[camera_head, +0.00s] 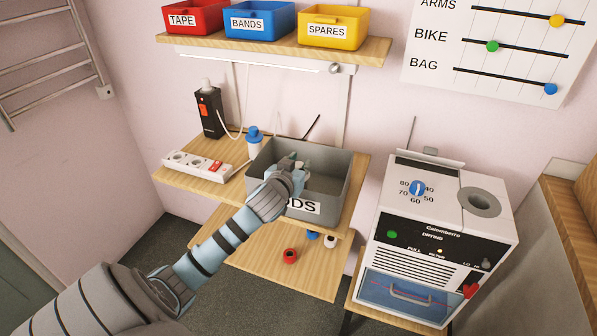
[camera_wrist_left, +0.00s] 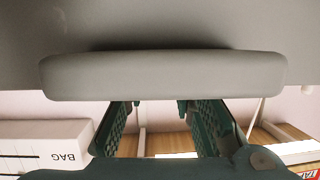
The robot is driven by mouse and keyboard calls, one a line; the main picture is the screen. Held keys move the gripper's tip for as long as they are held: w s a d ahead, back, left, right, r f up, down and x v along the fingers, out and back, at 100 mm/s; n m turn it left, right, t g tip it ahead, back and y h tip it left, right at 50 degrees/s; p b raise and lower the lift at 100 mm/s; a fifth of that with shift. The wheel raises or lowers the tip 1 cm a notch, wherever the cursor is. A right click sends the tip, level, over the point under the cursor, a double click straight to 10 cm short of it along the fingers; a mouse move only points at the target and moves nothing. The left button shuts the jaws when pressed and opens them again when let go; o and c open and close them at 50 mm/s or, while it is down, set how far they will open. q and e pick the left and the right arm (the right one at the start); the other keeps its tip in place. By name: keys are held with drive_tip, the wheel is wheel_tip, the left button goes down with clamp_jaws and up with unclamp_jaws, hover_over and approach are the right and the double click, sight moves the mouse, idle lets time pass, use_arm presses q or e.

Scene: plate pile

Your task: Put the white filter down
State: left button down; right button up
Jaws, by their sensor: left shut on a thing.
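My left gripper (camera_head: 290,164) is over the grey bin (camera_head: 262,190) with the partly covered label, its fingertips inside the bin's outline. In the left wrist view its teal fingers (camera_wrist_left: 160,112) reach up to a pale grey-white bar with rounded ends, which I take to be part of the white filter (camera_wrist_left: 160,75). The bar hides the fingertips and spans wider than them. In the head view the filter is mostly hidden by the gripper, and I cannot tell whether it touches the bin. My right gripper is not in view.
A blue-capped bottle (camera_head: 254,142) and a power strip (camera_head: 198,165) stand left of the bin. The white dryer (camera_head: 440,210) is at the right. Small red, blue and white round pieces (camera_head: 290,256) lie on the lower shelf. Labelled bins (camera_head: 262,20) sit on the shelf above.

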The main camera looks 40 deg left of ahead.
use_arm(q)
drive_tip(key=shift+f, duration=0.5)
drive_tip(key=shift+r, duration=0.1)
drive_tip(key=c, duration=1.3)
unclamp_jaws()
drive_tip(key=shift+c, duration=0.2)
drive_tip(key=p+v, duration=0.2)
drive_tip(key=v, duration=1)
drive_tip(key=shift+a, duration=0.1)
